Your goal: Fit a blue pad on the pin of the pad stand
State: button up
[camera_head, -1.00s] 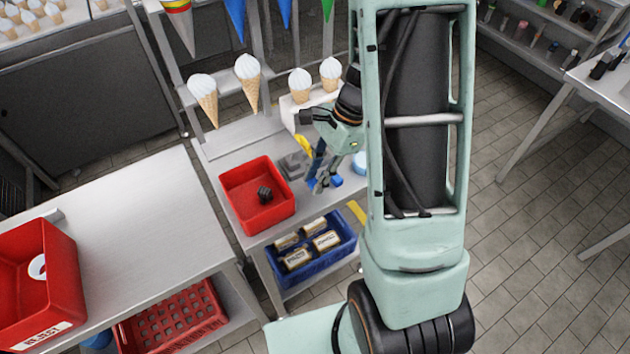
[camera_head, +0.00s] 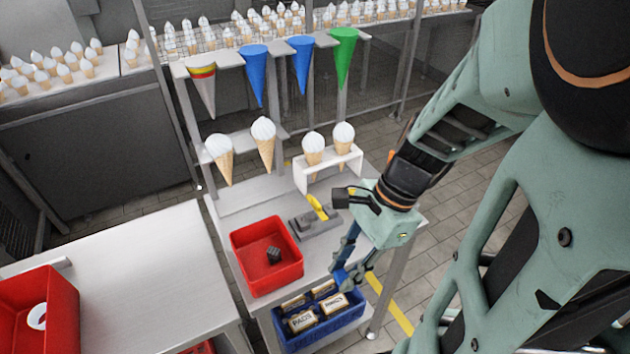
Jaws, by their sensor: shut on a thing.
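My gripper (camera_head: 348,278) points down in front of the bench's right front edge, above the back right of the blue crate. It is shut on a small blue piece, apparently a blue pad, that is mostly hidden between the fingers. A grey fixture (camera_head: 312,224) with a yellow part stands on the bench behind and left of the gripper. I cannot make out a pin, nor tell whether this fixture is the pad stand. My wrist and gripper hide the bench's right part.
A red bin (camera_head: 240,262) with a dark piece (camera_head: 273,254) inside stands left of the fixture. The blue crate (camera_head: 330,334) below holds boxes marked PADS (camera_head: 303,321). A white holder (camera_head: 325,176) carries two cones behind. Coloured cones (camera_head: 255,72) hang above.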

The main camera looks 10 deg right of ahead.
aim_at(345, 275)
jog(key=shift+r+p, duration=2.4)
jog(key=shift+r, duration=0.1)
